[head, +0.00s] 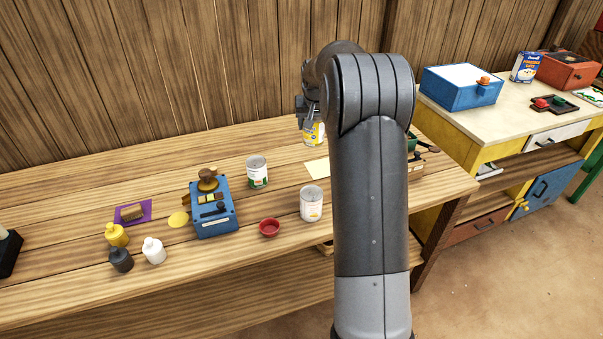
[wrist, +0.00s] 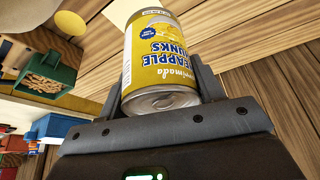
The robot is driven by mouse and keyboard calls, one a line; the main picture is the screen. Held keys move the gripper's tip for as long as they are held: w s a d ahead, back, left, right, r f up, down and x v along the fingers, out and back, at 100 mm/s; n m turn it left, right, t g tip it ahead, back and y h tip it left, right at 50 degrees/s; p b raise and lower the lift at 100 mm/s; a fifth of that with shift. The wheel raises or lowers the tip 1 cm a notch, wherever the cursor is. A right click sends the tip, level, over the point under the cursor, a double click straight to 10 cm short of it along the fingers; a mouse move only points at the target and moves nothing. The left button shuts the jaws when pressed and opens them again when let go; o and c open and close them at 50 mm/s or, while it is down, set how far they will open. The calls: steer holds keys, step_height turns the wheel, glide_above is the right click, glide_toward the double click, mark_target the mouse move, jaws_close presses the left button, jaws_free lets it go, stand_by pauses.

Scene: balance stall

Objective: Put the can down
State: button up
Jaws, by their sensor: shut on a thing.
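The can is a yellow pineapple chunks tin. In the head view the can (head: 314,133) shows at the back of the wooden table, partly hidden by my arm. My gripper (head: 309,112) is over it there, and its fingertips are hard to make out. In the wrist view the yellow can (wrist: 158,55) stands between the fingers of my gripper (wrist: 165,105), its label upside down in the picture and one metal end towards the camera. The gripper is shut on it. Whether the can touches the tabletop I cannot tell.
A pale yellow sheet (head: 317,169) lies near the held can. A green box (wrist: 40,75) shows in the wrist view.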

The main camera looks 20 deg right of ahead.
steer(key=s+d+f+m, duration=0.1)
steer(key=s+d+f, duration=0.2)
steer(key=d+f, duration=0.25)
steer(key=shift+w+a+f, duration=1.25)
steer(key=shift+w+f, duration=0.1)
steer(key=shift+f, duration=0.4)
steer(key=shift+w+a+f, duration=1.3)
steer(key=shift+f, duration=0.45)
steer(key=shift+w+a+f, duration=1.25)
steer(key=shift+w+f, duration=0.1)
steer(key=shift+f, duration=0.4)
steer(key=shift+f, duration=0.2)
steer(key=o, duration=1.2)
